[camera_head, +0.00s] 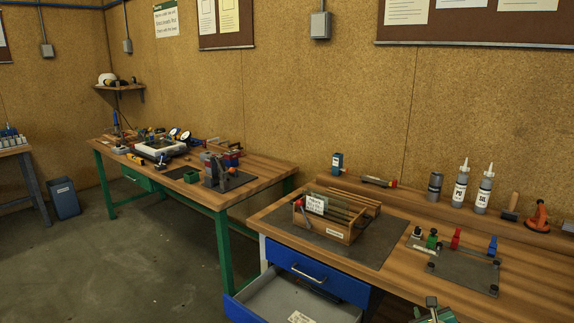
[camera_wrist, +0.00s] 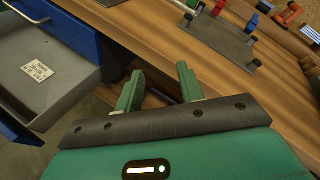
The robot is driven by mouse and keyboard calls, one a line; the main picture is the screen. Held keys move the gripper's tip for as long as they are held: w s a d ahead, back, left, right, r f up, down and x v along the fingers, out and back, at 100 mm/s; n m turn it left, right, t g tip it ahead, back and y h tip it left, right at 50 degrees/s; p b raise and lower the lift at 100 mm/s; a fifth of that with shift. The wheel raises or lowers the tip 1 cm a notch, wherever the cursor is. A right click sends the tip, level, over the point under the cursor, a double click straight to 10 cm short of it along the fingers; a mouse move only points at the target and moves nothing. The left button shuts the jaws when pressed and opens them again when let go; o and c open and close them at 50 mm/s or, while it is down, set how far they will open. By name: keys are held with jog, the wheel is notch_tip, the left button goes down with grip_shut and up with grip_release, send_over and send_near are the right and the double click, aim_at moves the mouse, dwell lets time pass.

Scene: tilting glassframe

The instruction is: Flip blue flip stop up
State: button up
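The blue flip stop (camera_head: 492,246) is at the right end of a row of small coloured stops at the back of a dark plate (camera_head: 465,272) on the right workbench. A red stop (camera_head: 456,238) and a green stop (camera_head: 432,239) are to its left. The blue stop is too small to judge its exact tilt. My gripper (camera_head: 433,313) shows at the bottom edge of the head view, in front of the plate. In the wrist view, its two green fingers (camera_wrist: 158,88) are apart with nothing between them, near the bench's front edge. The plate (camera_wrist: 215,38) lies beyond them.
A blue drawer (camera_head: 310,269) stands open left of my gripper; it also shows in the wrist view (camera_wrist: 40,60). A wooden rack (camera_head: 328,220) sits on a dark mat. Bottles (camera_head: 460,186) and an orange tool (camera_head: 539,216) stand at the back. Bare wood lies before the plate.

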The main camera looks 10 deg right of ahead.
jog(key=a+n+g+y, duration=0.5)
jog(key=a+n, duration=1.2)
jog(key=a, duration=0.1)
jog(key=s+a+r+n+g, duration=0.1)
jog(key=s+a+r+n, duration=0.7)
jog(key=s+r+n, duration=0.1)
jog(key=s+a+r+n+g+y, duration=0.1)
jog(key=s+a+r+n, duration=0.7)
jog(key=s+r, duration=0.3)
jog(key=shift+s+a+r+n, duration=0.15)
jog(key=shift+a+r+n, duration=0.15)
jog(key=shift+n, duration=0.2)
